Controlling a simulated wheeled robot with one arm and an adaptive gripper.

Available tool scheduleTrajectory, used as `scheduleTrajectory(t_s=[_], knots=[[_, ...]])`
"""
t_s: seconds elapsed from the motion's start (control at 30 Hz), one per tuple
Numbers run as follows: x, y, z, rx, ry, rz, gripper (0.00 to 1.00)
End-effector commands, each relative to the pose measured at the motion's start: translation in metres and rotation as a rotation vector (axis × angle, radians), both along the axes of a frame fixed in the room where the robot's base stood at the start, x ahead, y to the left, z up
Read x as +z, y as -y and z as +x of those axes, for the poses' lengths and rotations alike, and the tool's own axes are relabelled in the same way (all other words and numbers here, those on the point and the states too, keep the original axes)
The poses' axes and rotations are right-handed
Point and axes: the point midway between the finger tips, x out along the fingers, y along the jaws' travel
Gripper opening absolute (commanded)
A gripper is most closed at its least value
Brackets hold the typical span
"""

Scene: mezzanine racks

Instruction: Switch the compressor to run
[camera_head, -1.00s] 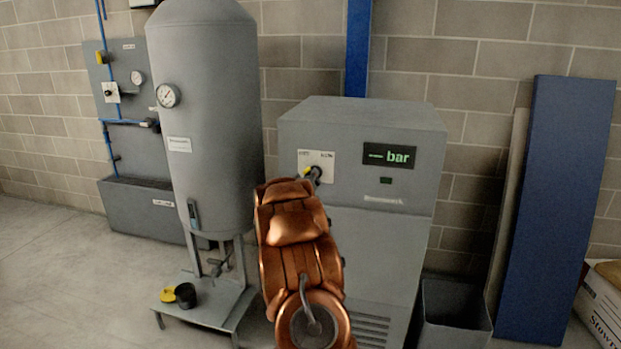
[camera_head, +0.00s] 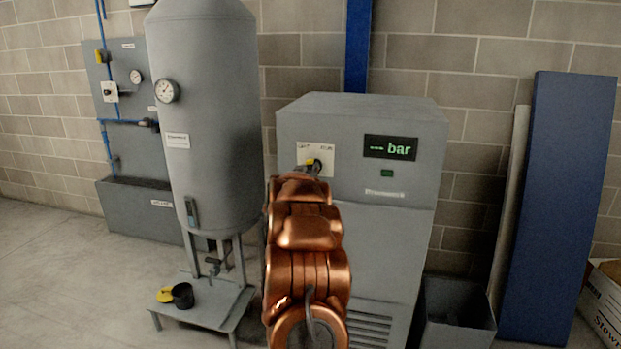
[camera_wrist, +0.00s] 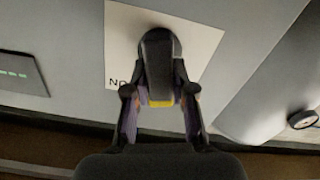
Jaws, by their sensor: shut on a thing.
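The compressor (camera_head: 375,235) is a grey cabinet against the wall. Its rotary switch (camera_wrist: 158,55) has a dark handle and a bit of yellow, on a pale label plate (camera_head: 302,153). My gripper (camera_wrist: 160,100) has its two fingers on either side of the switch handle and is shut on it. In the head view my copper-coloured arm hides the gripper and most of the switch. The plate's lettering is mostly hidden or too small to read. The display (camera_head: 390,148) shows dashes and "bar", with a small green lamp (camera_head: 386,173) below it.
A grey tank (camera_head: 205,110) with a gauge (camera_head: 167,90) stands close left of the compressor. A yellow lid and black cup sit on its base. A grey bin (camera_head: 455,315) and a blue panel (camera_head: 560,200) stand to the right. Floor at left is clear.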

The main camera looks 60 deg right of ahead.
Motion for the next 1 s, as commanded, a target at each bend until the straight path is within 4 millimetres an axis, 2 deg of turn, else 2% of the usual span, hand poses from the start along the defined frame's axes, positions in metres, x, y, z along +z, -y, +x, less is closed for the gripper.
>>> scheduleTrajectory(t_s=[0.03,0.7,1.0], knots=[[-0.0063,-0.0010,0.0008,0.002,0.043,0.017,0.00],[-0.0061,0.0010,-0.0037,0.000,0.630,0.239,0.00],[-0.0030,0.0021,-0.0058,0.000,0.824,0.307,0.00]])
